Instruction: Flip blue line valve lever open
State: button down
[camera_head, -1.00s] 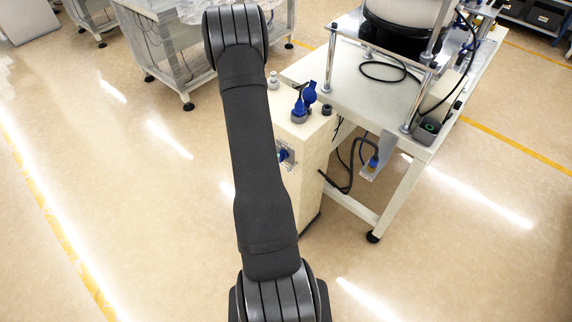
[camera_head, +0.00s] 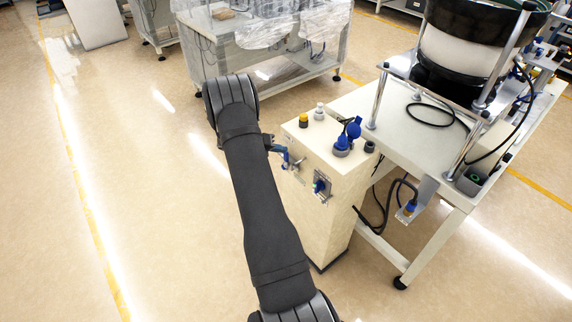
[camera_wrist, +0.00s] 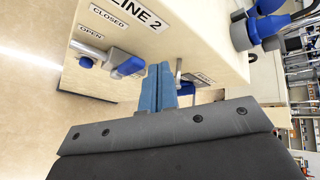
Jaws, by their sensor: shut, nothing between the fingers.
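My gripper (camera_wrist: 166,90) has two blue fingers pressed together, with nothing between them. In the wrist view they are in front of the cream cabinet panel, close beside a thin metal rod (camera_wrist: 178,70). I cannot tell if they touch it. To their left, a silver fitting with a blue part (camera_wrist: 85,62), apparently a valve, sits by the labels "OPEN", "CLOSED" and "LINE 2". Which piece is its lever is unclear. In the head view, my gripper (camera_head: 280,150) is beside the cabinet (camera_head: 318,225), near small metal fittings. A blue knob (camera_head: 321,186) sits on a plate to the right.
Blue fittings (camera_head: 348,136) and a yellow-topped button (camera_head: 303,119) stand on the cabinet top. A white table (camera_head: 400,150) with a bowl feeder (camera_head: 465,50) is at the right, with black hoses below. Open floor lies at the left.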

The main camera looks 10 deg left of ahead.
aim_at(286, 164)
jog(key=s+f+n+t+y, duration=0.1)
jog(key=s+f+n+t, duration=0.5)
jog(key=s+n+t, duration=0.4)
jog(key=s+n, duration=0.2)
jog(key=shift+s+f+y, duration=0.2)
jog(key=shift+s+y, duration=0.2)
jog(key=w, duration=0.3)
jog(key=w+d, duration=0.1)
jog(key=w, duration=0.3)
jog(key=w+d, duration=0.1)
jog(key=w, duration=0.3)
jog(key=shift+w+d, duration=0.2)
jog(key=shift+d, duration=0.05)
